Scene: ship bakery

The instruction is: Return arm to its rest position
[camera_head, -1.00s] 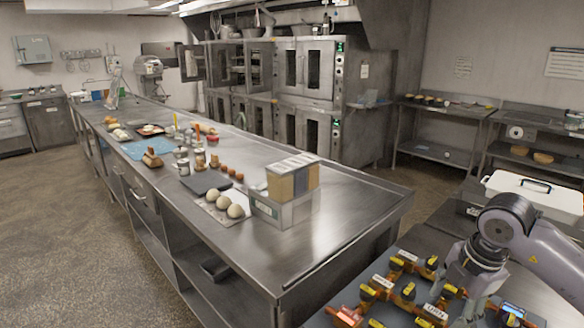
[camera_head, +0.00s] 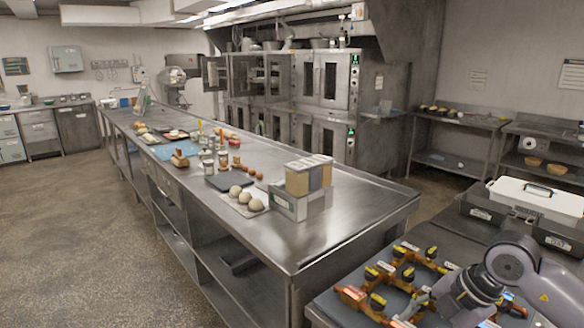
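My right arm comes in from the lower right. Its gripper (camera_head: 428,312) is low at the bottom edge, over the panel of orange pipes and valves (camera_head: 385,280). The gripper's fingers are partly cut off by the frame edge and hidden by the wrist, so its opening and any contact with the panel cannot be made out. My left arm and gripper are not in view.
A long steel counter (camera_head: 320,232) holds dough balls (camera_head: 246,197), a box of cartons (camera_head: 300,203) and jars. A white lidded container (camera_head: 537,200) stands behind my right arm. Ovens (camera_head: 322,85) line the back. The floor at left (camera_head: 80,240) is clear.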

